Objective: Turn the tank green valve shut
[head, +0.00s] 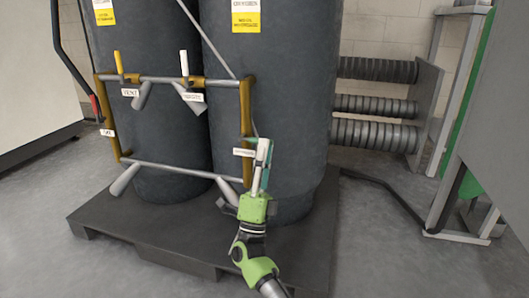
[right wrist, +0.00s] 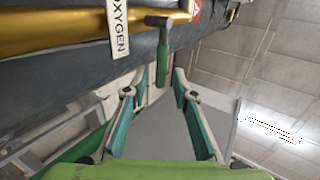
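The green valve handle (right wrist: 162,66) shows in the right wrist view. It hangs from a grey stem by the gold pipe (right wrist: 80,38), beside a white OXYGEN label (right wrist: 117,28). My right gripper (right wrist: 160,78) is open, with one teal-padded finger on each side of the handle, near the fingertips. I cannot tell whether either finger touches it. In the head view my right gripper (head: 263,158) is upright in front of the right tank (head: 285,90), beside the gold pipe's white label (head: 243,152). There it mostly hides the green handle. My left gripper is not in view.
Two dark tanks stand on a black pallet (head: 150,240). Ribbed grey hoses (head: 375,105) and a metal frame (head: 440,200) stand right. Floor at the front left is clear.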

